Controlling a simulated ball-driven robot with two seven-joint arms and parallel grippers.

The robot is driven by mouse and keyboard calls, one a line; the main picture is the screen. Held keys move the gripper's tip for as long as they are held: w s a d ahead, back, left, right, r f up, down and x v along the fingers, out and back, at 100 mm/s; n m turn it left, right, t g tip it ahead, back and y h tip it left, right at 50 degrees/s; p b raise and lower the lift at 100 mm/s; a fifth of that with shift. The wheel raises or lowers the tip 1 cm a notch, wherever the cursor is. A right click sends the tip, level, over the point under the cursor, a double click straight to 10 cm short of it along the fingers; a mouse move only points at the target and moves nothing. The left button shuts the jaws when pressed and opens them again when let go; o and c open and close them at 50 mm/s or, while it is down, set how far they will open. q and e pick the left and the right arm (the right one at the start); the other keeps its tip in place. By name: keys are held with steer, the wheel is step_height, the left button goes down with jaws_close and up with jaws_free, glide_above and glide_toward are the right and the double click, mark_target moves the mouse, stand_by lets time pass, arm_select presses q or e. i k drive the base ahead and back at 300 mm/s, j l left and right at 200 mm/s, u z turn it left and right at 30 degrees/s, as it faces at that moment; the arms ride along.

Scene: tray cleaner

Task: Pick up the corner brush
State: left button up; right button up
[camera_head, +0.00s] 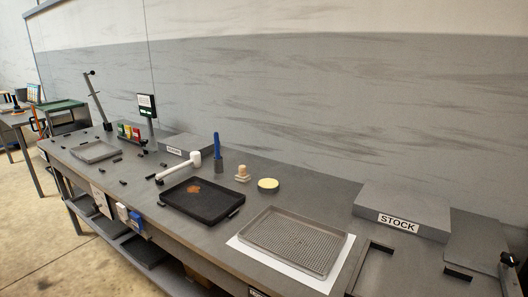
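A blue-handled tool (217,146) stands upright in a small grey holder (217,167) near the middle of the long grey bench. It looks like a brush, but its bristles are hidden. Just right of it sits a small pale wooden piece with a knob (242,173), which could also be a small brush. I cannot tell for sure which of the two is the corner brush. Neither of my grippers is visible, and nothing is seen touching either tool.
A black tray (226,216) with an orange-brown stain lies in front, beside a white mallet (180,165). A round yellow-topped tin (268,184) is to the right. A grey mesh tray (335,252) lies on a white sheet. A STOCK block (405,207) stands farther right.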

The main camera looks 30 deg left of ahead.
mark_target(216, 135)
steer(key=j+z, duration=0.2)
steer(key=j, duration=0.2)
steer(key=k+j+z, duration=0.2)
steer(key=j, duration=0.15)
steer(key=j+z, duration=0.25)
steer(key=k+j+z, duration=0.2)
steer(key=j, duration=0.25)
steer(key=k+j+z, duration=0.2)
steer(key=i+j, duration=0.1)
